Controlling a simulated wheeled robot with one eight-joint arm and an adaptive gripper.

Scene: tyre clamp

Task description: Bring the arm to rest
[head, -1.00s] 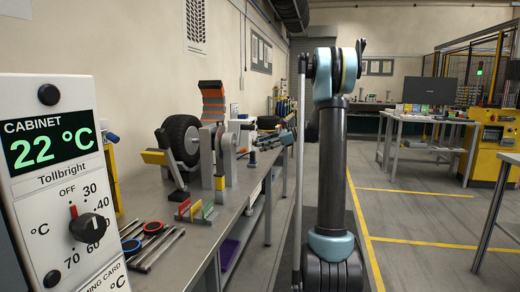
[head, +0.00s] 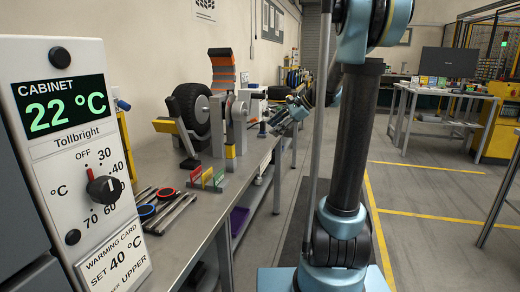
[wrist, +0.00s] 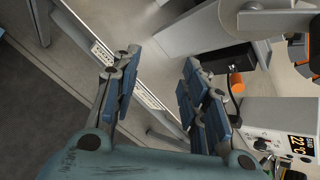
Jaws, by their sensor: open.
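My arm rises in the middle right of the head view, and its upper joint is cut off by the top edge. My gripper (head: 290,112) shows small beside the arm, over the far part of the workbench edge. In the wrist view my gripper (wrist: 160,95) is open, with its blue-padded fingers wide apart and nothing between them. The workbench (head: 200,232) runs along the left. On it stand the tyre (head: 190,108) and the grey clamp (head: 235,125) with an orange-topped part.
The temperature cabinet (head: 75,150) reads 22 °C at the near left. Coloured blocks (head: 208,178) and tools (head: 170,212) lie on the bench. Open floor (head: 430,200) with yellow lines lies right of my arm. A table with a monitor (head: 447,62) stands farther back.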

